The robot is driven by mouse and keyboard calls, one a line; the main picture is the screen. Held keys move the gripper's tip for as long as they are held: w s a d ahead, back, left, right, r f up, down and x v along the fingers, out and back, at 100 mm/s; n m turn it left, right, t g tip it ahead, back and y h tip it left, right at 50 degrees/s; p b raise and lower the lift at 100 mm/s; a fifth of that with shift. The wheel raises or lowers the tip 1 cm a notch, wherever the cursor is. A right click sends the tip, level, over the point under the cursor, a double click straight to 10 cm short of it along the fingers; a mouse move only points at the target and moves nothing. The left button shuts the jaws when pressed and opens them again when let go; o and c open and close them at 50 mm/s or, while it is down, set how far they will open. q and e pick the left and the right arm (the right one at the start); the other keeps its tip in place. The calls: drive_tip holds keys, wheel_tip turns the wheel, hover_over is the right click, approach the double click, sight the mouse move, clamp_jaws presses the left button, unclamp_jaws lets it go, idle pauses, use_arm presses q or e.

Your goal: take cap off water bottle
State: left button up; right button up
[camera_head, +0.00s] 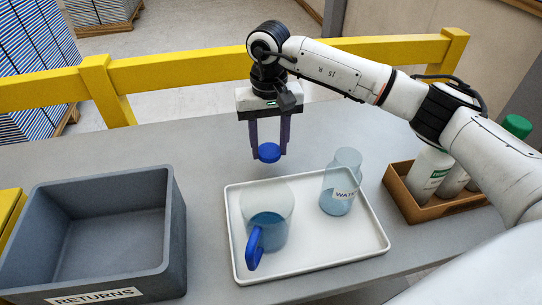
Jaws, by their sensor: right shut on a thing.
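My right gripper (269,150) is shut on a blue cap (269,153) and holds it above the back edge of the white tray (305,267). The clear water bottle (338,179) stands upright on the tray's right side, partly filled, with part of a "WATER" label showing. Its top shows no cap. A clear pitcher (267,205) with a blue handle and some blue-tinted water stands on the tray's left side. The held cap is apart from both containers. My left gripper is not in view.
A grey bin (172,225) labelled "RETURNS" stands at the left. A brown wooden crate (405,204) with several white bottles, one green-capped, is at the right, partly behind my right arm. A yellow rail (190,68) runs behind the grey table (160,143).

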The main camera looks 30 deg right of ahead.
sight(269, 151)
wheel_tip(269, 151, down, 4)
drive_tip(key=shift+r+p, duration=0.1)
drive_tip(key=shift+p, duration=0.2)
drive_tip(key=shift+f, duration=0.25)
drive_tip(key=o, duration=1.2)
drive_tip(key=shift+c, duration=0.2)
